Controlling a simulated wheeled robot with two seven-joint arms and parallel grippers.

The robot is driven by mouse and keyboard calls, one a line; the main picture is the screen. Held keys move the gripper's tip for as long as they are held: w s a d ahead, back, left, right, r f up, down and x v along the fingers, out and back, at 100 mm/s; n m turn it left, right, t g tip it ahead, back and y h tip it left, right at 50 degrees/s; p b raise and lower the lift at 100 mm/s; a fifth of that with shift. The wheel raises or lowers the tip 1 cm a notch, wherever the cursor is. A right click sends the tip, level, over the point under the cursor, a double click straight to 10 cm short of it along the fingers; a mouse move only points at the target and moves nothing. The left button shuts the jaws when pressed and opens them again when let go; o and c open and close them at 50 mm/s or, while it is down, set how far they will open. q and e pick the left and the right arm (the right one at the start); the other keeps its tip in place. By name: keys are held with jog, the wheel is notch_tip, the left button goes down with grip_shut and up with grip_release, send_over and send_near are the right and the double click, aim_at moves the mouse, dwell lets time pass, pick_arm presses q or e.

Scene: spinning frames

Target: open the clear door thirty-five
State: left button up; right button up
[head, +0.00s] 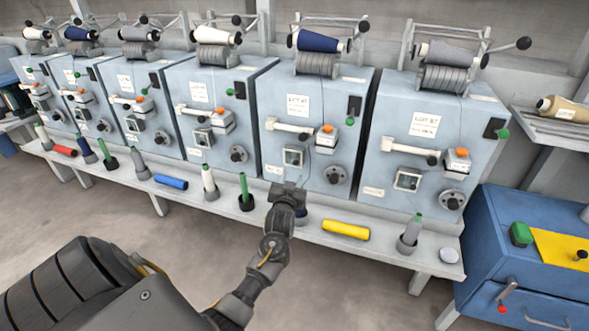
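Several pale blue spinning frames stand in a row, each with a small square clear door low on its front. One clear door (293,157) is on the second frame from the right and looks closed. Another clear door (407,180) is on the rightmost frame, and one more (203,138) is further left. The small number tags are too small to read, so I cannot tell which door is thirty-five. My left gripper (287,189) is just below and in front of the second frame's door, apart from it. Its fingers are seen from behind. My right gripper is not in view.
A white shelf (385,247) runs below the frames. It holds a yellow tube (345,230), a grey bobbin (410,234), a green spindle (245,192) and a blue tube (170,182). A blue cabinet (520,265) stands at right. The floor in front is clear.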

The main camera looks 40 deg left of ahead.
aim_at(291, 161)
pick_arm(q)
jog(key=x, duration=0.7)
jog(key=shift+b, duration=0.35)
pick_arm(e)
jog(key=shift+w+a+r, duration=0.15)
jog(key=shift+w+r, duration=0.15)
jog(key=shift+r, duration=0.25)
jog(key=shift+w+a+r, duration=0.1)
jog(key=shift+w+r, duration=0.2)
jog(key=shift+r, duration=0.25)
pick_arm(q)
jog(key=shift+w, duration=0.1)
jog(key=shift+c, duration=0.4)
grip_shut()
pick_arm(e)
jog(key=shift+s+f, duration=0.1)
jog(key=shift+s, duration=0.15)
pick_arm(q)
jog(key=shift+f, duration=0.1)
